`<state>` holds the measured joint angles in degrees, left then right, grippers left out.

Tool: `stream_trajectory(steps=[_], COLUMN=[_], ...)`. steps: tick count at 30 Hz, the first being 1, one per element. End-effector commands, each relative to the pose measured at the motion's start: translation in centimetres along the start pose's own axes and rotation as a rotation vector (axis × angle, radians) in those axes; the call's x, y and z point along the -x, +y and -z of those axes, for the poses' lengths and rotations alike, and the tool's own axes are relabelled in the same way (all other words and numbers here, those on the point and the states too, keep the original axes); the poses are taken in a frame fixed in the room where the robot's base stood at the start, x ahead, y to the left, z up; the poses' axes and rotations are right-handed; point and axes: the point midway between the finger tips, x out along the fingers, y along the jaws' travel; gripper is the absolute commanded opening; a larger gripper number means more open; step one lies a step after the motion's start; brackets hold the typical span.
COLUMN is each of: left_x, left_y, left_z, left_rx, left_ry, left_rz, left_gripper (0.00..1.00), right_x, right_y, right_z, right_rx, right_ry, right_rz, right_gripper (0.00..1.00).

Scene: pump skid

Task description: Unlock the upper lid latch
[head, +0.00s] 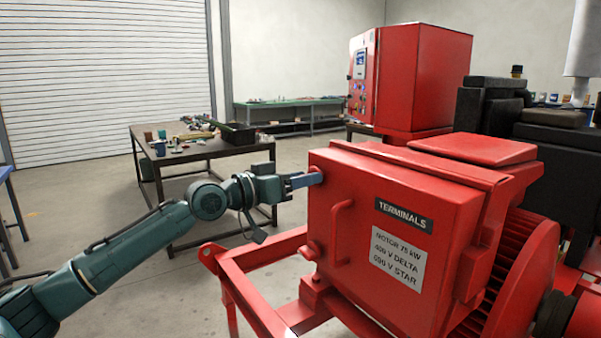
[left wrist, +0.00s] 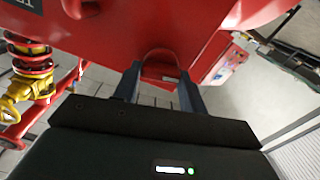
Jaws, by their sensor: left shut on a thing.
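The red terminal box (head: 350,215) has a dark TERMINALS label and a grey motor plate on its lid. My left gripper (head: 308,179) is at the box's upper left corner, shut on the red upper latch (head: 316,174). In the left wrist view the two fingers stand on either side of the latch (left wrist: 161,68), which looks like a rounded red tab. A lower red latch (head: 309,250) sits at the lower left of the box, apart from the gripper. A red handle (head: 341,232) stands on the lid between them. My right gripper is not in view.
A red frame (head: 240,290) runs below the box. A dark workbench (head: 200,150) with small items stands behind my left arm. A red control cabinet (head: 415,80) stands behind the box. Floor is clear between the workbench and the frame.

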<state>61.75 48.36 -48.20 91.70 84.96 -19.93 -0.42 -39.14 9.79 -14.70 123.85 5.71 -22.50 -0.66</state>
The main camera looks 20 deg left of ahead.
Motion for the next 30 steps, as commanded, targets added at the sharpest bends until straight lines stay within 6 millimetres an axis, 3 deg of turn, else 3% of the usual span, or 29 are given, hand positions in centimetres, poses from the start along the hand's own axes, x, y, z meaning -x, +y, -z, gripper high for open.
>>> stream_trajectory(steps=[16, 30], left_x=[0.0, -0.1], left_y=[-0.1, -0.2], left_z=[0.2, 0.1], left_rx=[0.523, 0.966], left_ry=[-0.002, -0.002], left_rz=[0.001, 0.001], left_gripper=[0.19, 0.19], right_x=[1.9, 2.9], right_y=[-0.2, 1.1], right_z=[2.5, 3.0], right_rx=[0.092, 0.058], right_ry=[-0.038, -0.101], right_rz=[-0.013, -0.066], right_gripper=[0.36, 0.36])
